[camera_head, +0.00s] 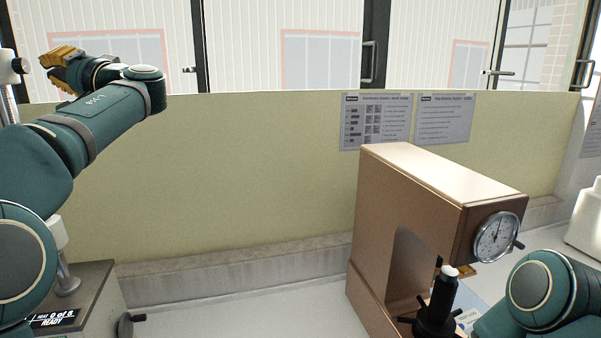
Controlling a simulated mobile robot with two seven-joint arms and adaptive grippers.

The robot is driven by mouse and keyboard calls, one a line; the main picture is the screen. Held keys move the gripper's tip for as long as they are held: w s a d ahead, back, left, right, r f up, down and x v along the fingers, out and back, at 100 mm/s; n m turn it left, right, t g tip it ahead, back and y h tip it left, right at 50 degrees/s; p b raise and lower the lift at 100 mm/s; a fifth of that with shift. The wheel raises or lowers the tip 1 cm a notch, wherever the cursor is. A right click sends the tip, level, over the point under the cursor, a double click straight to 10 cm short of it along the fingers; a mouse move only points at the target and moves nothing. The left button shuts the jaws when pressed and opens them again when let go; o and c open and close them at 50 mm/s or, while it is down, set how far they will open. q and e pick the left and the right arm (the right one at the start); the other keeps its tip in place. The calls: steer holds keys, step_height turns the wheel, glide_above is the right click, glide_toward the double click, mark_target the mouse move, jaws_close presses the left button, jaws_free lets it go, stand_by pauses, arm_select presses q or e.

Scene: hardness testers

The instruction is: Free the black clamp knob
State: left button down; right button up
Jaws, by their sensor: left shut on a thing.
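The black clamp knob (21,66) shows small at the far left edge, on the side of a white instrument head (7,66). My left gripper (46,60), with orange-yellow fingers, is at the upper left, just right of the knob and at about its height. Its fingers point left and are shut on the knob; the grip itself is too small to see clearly. My right arm shows only in part at the lower right; its gripper is out of view.
A brown hardness tester (405,215) with a dial gauge (497,238) and black spindle (443,290) stands at the right. A grey base (98,285) with a display (53,318) reading READY is at the lower left.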

mark_target(13, 78)
arm_select(q)
steer(key=shift+s+a+r, duration=0.1)
steer(key=shift+s+a, duration=0.25)
steer(key=shift+a, duration=0.75)
steer(key=shift+s+a+f, duration=0.1)
steer(key=shift+s+a, duration=0.3)
steer(key=shift+a, duration=0.65)
steer(key=shift+s+a+r, duration=0.1)
steer(key=shift+s+a, duration=0.25)
steer(key=shift+a, duration=0.75)
steer(key=shift+w+r, duration=0.1)
steer(key=shift+f, duration=0.25)
steer(key=shift+w+a+f+b, duration=0.1)
steer(key=shift+w+f+b, duration=0.2)
steer(key=shift+f+b, duration=0.25)
steer(key=shift+w+a+f+b, duration=0.1)
steer(key=shift+w+f+b, duration=0.2)
steer(key=shift+f, duration=0.05)
steer(key=shift+f, duration=0.1)
